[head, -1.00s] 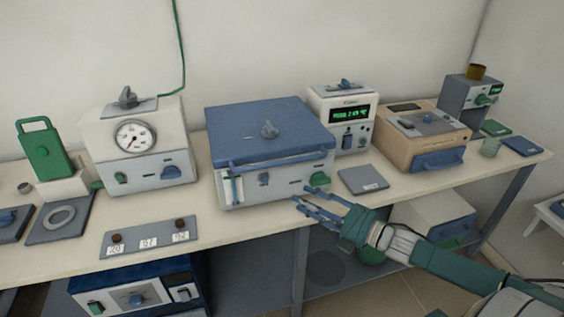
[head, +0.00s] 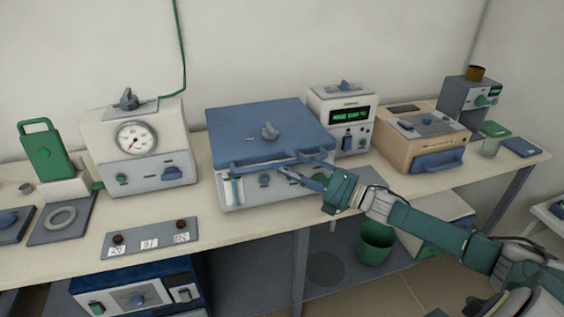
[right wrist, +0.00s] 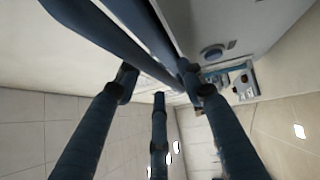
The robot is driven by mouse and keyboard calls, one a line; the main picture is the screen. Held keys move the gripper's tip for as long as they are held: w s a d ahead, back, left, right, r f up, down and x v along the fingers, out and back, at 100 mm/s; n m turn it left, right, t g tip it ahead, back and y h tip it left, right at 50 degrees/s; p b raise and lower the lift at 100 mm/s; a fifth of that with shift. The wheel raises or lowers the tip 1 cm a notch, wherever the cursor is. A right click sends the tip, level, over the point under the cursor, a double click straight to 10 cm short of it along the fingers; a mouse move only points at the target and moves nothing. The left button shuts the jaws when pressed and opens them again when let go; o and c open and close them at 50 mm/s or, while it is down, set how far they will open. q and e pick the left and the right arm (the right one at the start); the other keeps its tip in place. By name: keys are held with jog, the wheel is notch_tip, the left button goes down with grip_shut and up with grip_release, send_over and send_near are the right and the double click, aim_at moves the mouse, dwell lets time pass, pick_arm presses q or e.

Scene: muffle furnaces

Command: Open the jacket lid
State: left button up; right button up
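In the right wrist view the fingers (right wrist: 158,82) stand apart, and the blue bar (right wrist: 95,38) runs diagonally to near the fingertips. I cannot tell whether they touch it. My left gripper is not in view.
A white dial instrument (head: 138,140) stands left of the box. A white unit with a green display (head: 342,120) and a tan device (head: 422,138) stand to the right. A grey panel with tags (head: 150,237) lies front left. A green bin (head: 376,243) is below the bench.

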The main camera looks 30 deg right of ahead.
jog(key=shift+x, duration=0.9)
grip_shut()
